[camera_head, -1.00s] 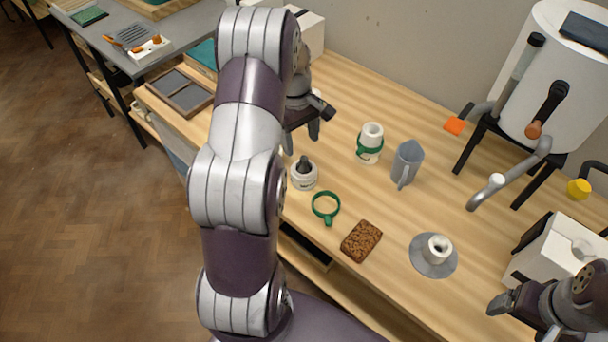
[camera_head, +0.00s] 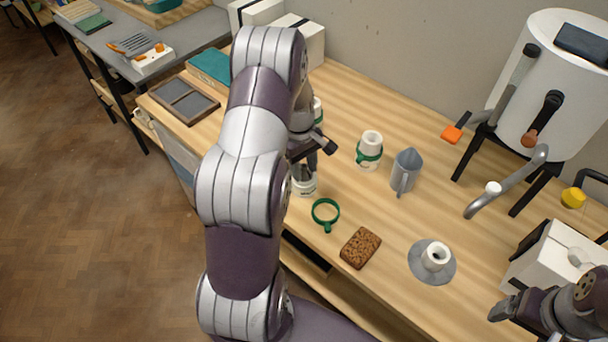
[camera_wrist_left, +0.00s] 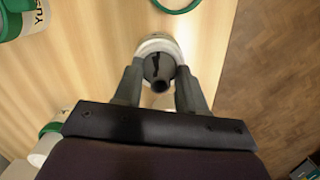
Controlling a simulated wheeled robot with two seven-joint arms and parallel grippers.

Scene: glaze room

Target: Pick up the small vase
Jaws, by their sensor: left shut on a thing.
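My left gripper (camera_head: 312,166) is down at a small white jar (camera_head: 304,187) with dark lettering, near the table's front edge. In the left wrist view its two fingers (camera_wrist_left: 160,75) stand on either side of the white jar (camera_wrist_left: 157,42), shut on it. A dark round top with a black knob shows between them. A small white vase-like pot (camera_head: 436,255) with a dark opening stands on a grey disc (camera_head: 419,273), apart from both grippers. My right gripper (camera_head: 503,305) is at the lower right; its jaw opening is unclear.
A green ring with a handle (camera_head: 326,228) and a brown speckled slab (camera_head: 361,249) lie near the jar. A large white drum (camera_head: 543,75) with a pipe is at right.

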